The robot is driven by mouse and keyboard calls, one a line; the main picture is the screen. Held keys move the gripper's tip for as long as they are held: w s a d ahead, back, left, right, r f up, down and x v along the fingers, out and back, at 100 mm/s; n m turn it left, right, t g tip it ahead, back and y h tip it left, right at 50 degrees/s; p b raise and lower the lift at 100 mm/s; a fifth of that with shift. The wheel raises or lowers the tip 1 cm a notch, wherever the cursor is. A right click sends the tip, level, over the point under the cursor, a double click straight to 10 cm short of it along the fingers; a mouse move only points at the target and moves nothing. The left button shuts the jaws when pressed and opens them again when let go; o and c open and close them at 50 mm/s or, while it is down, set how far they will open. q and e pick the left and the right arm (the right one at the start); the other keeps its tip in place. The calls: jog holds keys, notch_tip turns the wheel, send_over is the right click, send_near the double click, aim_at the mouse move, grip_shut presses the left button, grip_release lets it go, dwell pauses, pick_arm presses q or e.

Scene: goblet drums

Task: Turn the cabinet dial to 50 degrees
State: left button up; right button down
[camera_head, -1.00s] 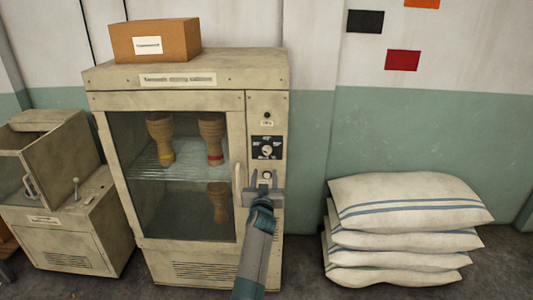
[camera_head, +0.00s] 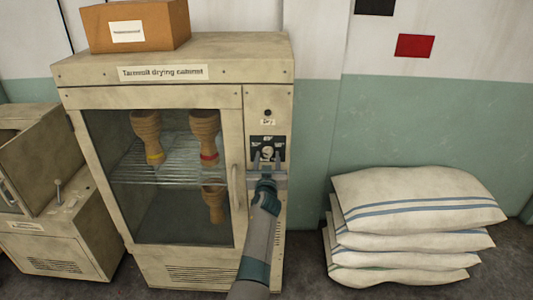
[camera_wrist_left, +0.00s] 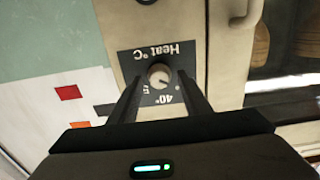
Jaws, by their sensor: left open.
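The drying cabinet (camera_head: 180,97) stands ahead, its glass door closed. Its pale round dial (camera_head: 267,153) sits on a black plate at the upper part of the right-hand panel. In the left wrist view the dial (camera_wrist_left: 160,76) shows upside down below the "Heat °C" lettering, with "40°" and part of a "5" visible. My left gripper (camera_head: 268,161) is open at the dial. In the left wrist view its fingers (camera_wrist_left: 161,79) stand on either side of the dial; whether they touch it I cannot tell. My right gripper is not in view.
The door handle (camera_head: 234,192) is just left of my left gripper. Goblet drums (camera_head: 204,130) are inside the cabinet. A cardboard box (camera_head: 165,28) sits on top. Stacked white sacks (camera_head: 415,205) stand right, and another machine (camera_head: 60,220) stands left.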

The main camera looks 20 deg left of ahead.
pick_arm(q)
jog(key=shift+w+r, duration=0.1)
jog(key=shift+w, duration=0.1)
jog(key=shift+s+r, duration=0.1)
jog(key=shift+c, duration=0.4)
jog(key=c, duration=1)
jog(key=shift+o, duration=0.2)
